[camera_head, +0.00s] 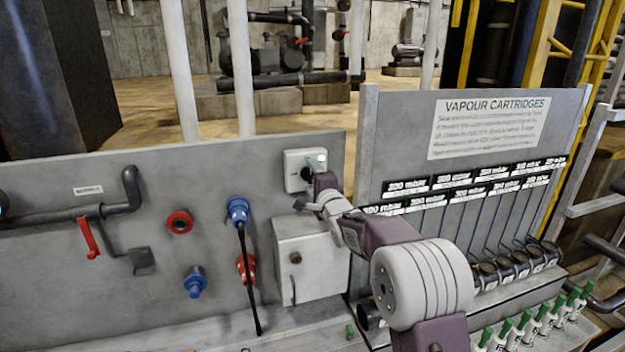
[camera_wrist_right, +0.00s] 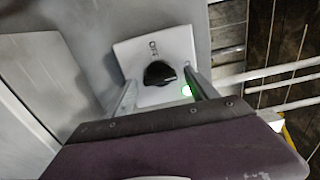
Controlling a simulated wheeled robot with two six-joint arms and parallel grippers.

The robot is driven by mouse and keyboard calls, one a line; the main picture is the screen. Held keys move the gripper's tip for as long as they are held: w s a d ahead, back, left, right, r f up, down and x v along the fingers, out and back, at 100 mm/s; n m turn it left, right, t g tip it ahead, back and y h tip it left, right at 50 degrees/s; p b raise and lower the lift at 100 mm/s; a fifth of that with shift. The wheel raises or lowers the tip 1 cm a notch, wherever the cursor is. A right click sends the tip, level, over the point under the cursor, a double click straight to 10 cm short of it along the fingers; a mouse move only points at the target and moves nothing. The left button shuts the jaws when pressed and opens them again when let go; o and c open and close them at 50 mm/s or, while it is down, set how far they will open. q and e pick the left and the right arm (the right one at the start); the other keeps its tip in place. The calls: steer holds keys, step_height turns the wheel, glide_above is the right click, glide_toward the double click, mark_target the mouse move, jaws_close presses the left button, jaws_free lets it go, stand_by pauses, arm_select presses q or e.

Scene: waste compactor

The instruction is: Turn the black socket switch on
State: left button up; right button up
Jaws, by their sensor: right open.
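The black socket switch (camera_wrist_right: 159,73) is a round black knob on a white plate (camera_wrist_right: 155,48) in the right wrist view, with small marks above it and a lit green lamp (camera_wrist_right: 186,90) beside it. In the head view the white switch box (camera_head: 297,169) is on the upper right of the grey panel, and my gripper mostly hides the knob. My right gripper (camera_head: 309,181) is at this box. In the wrist view its two fingers stand apart, one on each side of the knob; contact cannot be told. My left gripper is not in view.
Below the switch is a grey box (camera_head: 310,262). To its left are blue and red sockets, a blue plug (camera_head: 238,211) with a hanging black cable, and a red valve handle (camera_head: 88,238). The vapour cartridge rack (camera_head: 400,150) stands close on the right.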

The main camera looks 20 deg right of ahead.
steer(key=shift+s+f+b, duration=0.15)
steer(key=shift+s+b, duration=0.3)
steer(key=shift+b, duration=0.05)
steer(key=s+b, duration=0.3)
steer(key=s, duration=0.5)
steer(key=shift+d, duration=0.15)
